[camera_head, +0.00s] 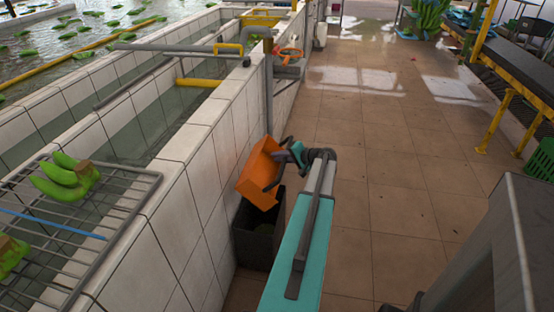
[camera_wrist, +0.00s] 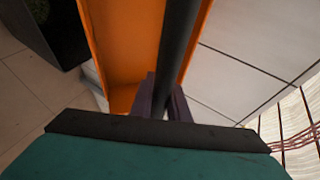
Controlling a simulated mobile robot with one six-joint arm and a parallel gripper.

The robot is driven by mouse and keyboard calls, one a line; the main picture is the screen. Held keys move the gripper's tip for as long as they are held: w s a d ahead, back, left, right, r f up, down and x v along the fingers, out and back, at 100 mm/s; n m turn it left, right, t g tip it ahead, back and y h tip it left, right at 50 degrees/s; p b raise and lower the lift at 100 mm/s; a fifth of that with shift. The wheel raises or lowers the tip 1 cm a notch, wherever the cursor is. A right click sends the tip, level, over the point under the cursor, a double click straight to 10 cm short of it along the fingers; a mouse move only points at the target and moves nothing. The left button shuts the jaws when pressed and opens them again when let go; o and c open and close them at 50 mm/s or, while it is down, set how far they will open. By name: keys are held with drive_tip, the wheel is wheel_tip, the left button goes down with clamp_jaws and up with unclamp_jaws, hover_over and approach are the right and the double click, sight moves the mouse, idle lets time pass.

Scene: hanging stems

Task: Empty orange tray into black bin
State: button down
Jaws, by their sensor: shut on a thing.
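The orange tray (camera_head: 258,175) is held steeply tilted above the black bin (camera_head: 252,250). My gripper (camera_head: 283,158) is at the tray's right side, shut on its dark bar handle. In the wrist view, my gripper's fingers (camera_wrist: 164,103) close around this handle, and the orange tray (camera_wrist: 125,45) lies behind it. The part of the tray's inside that shows there looks bare; the rest is out of view. The black bin stands on the floor against the tiled wall and shows at the wrist view's upper left (camera_wrist: 60,50). Something dark green is inside it.
A white tiled basin wall (camera_head: 205,160) runs along the left, close to the tray and bin. A wire rack (camera_head: 100,235) with green banana bunches (camera_head: 65,180) sits on it. The tiled floor (camera_head: 375,170) to the right is open. A conveyor with yellow legs (camera_head: 510,95) stands far right.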

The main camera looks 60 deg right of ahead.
sight(256, 154)
drive_tip(key=shift+w+a+r, duration=0.1)
drive_tip(key=shift+w+a, duration=0.05)
drive_tip(key=shift+w, duration=0.15)
drive_tip(key=shift+p, duration=0.35)
drive_tip(key=w+g+p, duration=0.2)
drive_tip(key=p, duration=0.3)
drive_tip(key=w+a+r+n+g+h+p, duration=0.1)
drive_tip(key=w+g+p, duration=0.2)
drive_tip(key=p, duration=0.3)
drive_tip(key=w+a+n+g+p, duration=0.1)
drive_tip(key=w+g+p, duration=0.1)
drive_tip(key=p, duration=0.4)
drive_tip(key=shift+w+a+r+g, duration=0.2)
drive_tip(key=shift+w+r+g, duration=0.15)
drive_tip(key=shift+w, duration=0.25)
drive_tip(key=shift+w+a+f+g+h+p, duration=0.2)
drive_tip(key=shift+w+g+h+p, duration=0.1)
drive_tip(key=shift+w+g+p, duration=0.1)
drive_tip(key=shift+s, duration=0.1)
